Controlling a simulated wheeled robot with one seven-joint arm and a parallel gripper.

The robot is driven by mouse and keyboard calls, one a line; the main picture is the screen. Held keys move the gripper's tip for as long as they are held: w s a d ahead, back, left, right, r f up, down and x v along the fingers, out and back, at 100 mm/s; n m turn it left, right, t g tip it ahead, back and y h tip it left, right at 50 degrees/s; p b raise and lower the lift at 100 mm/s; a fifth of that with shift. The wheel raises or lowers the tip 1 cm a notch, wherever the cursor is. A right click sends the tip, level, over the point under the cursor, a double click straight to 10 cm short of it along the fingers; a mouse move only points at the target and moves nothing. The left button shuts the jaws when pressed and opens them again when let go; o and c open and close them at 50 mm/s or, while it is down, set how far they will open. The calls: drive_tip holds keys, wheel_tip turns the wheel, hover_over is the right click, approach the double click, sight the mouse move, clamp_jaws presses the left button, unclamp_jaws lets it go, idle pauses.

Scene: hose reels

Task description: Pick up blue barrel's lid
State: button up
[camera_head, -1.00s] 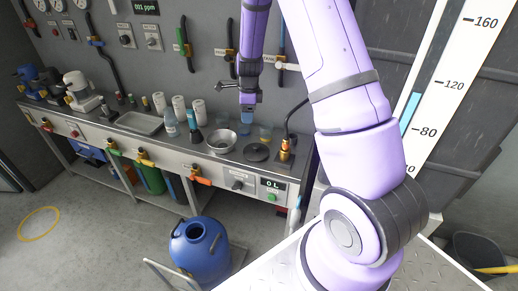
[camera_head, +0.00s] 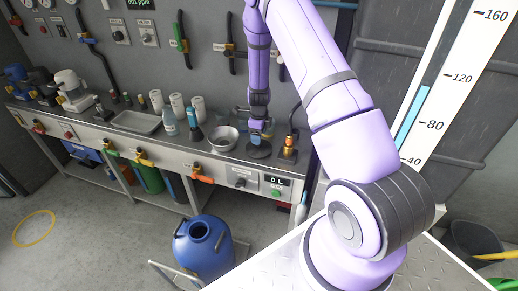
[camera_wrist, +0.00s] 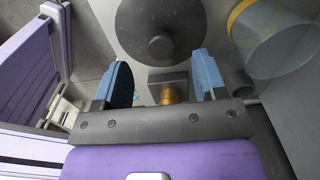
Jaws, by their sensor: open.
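The blue barrel (camera_head: 202,250) stands on the floor below the bench, with its top opening uncovered. A dark round lid with a central knob (camera_head: 259,150) lies flat on the bench near its right end. In the wrist view the lid (camera_wrist: 160,22) is at the top, its knob (camera_wrist: 161,46) just beyond my fingers. My gripper (camera_head: 258,138) is over the lid in the head view, pointing down. In the wrist view its blue fingers (camera_wrist: 160,78) are spread apart with nothing between them. The lid's upper edge is cut off in the wrist view.
A brass fitting on a square base (camera_head: 289,146) stands right of the lid. A metal bowl (camera_head: 223,138) is to the left, with bottles and white cylinders beyond it. A clear jar (camera_wrist: 272,40) stands close to the lid in the wrist view.

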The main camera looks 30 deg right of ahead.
wheel_tip(320, 180, down, 5)
idle(0.3)
drive_tip(key=shift+c, duration=0.4)
drive_tip(key=c, duration=0.9)
